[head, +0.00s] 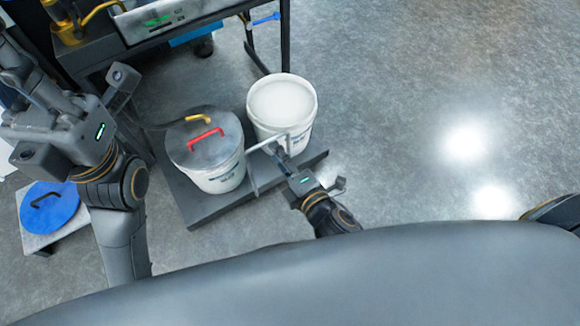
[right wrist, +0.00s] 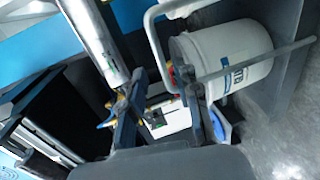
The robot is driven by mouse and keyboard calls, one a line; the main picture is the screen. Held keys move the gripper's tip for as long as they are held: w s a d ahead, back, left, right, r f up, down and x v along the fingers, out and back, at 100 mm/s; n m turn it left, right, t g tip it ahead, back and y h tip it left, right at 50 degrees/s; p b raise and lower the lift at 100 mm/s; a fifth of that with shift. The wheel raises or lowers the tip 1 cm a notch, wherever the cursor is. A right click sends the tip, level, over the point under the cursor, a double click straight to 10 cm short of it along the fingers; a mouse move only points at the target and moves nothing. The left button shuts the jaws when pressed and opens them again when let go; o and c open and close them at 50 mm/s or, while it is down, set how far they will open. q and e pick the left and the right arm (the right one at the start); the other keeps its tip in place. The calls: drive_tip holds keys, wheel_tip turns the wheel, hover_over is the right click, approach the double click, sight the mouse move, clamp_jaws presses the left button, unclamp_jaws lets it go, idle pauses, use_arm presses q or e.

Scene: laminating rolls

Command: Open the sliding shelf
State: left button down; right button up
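The sliding shelf (head: 205,212) is a low dark grey platform on the floor, partly under the table. It carries a white bucket with a grey lid (head: 221,178) and an open white bucket (head: 300,105). A pale bar handle (head: 254,178) stands at its near side. My right gripper (head: 281,146) is at the handle's right end. In the right wrist view its fingers (right wrist: 163,108) are apart, with the handle (right wrist: 153,38) close by the right finger; I cannot tell if they touch. My left gripper (head: 38,95) is at the far left, away from the shelf; its fingertips are unclear.
A dark table (head: 205,17) with equipment on it stands behind the shelf. A blue round lid (head: 50,207) with a black handle lies on a light stand at the left. The grey floor to the right of the shelf is clear.

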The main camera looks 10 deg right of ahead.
drive_tip(key=shift+v, duration=2.8)
